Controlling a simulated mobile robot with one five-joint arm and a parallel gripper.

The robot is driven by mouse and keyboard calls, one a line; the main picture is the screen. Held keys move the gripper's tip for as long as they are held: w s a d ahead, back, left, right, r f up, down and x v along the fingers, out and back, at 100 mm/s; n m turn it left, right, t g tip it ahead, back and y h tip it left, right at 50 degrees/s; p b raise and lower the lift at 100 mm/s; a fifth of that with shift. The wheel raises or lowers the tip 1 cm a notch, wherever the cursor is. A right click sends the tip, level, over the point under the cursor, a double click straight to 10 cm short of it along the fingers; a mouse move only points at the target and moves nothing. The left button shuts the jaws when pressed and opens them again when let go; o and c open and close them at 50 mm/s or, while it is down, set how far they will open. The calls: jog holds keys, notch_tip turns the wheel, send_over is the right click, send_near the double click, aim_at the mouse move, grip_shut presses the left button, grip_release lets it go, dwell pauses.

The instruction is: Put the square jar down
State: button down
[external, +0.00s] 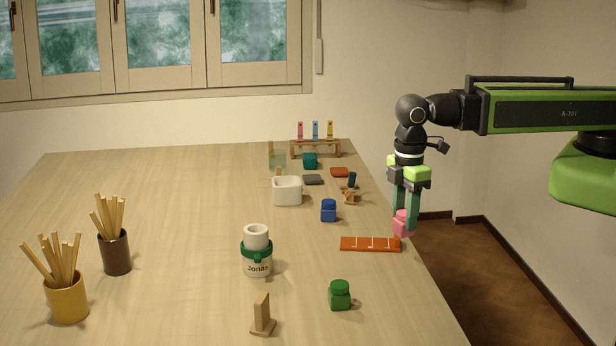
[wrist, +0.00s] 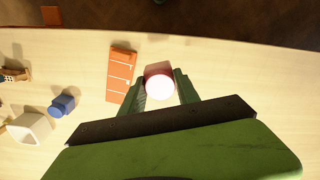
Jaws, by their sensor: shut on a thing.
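My gripper (external: 405,213) points down near the right edge of the table and is shut on a pink square jar (external: 402,224). In the wrist view the jar's pale round top (wrist: 159,88) and dark pink side show between the two green fingers. The jar is just past the right end of an orange marked strip (external: 368,244). That strip lies flat beside the jar in the wrist view (wrist: 121,76). I cannot tell whether the jar's base touches the table. The fingers hide part of the jar.
A blue jar (external: 328,210) and a green jar (external: 339,295) stand nearby. A white pot (external: 287,191), a labelled container (external: 256,260) and a wooden stand (external: 263,318) are further left. The table edge (external: 432,285) is close on the right. The middle-left tabletop is clear.

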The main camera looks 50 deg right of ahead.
jog(key=w+d+r+m+p, duration=0.3)
jog(key=w+d+r, duration=0.1)
jog(key=w+d, duration=0.95)
jog(key=b, duration=0.7)
send_over(371, 243)
notch_tip(371, 243, down, 7)
jog(key=shift+f, duration=0.1)
jog(key=shift+a, duration=0.15)
notch_tip(371, 243, down, 4)
jog(key=b, duration=0.4)
jog(key=shift+f, duration=0.2)
jog(key=shift+r, duration=0.3)
jog(key=shift+f, duration=0.25)
jog(key=c, duration=0.9)
grip_release()
jog(key=shift+r, duration=0.1)
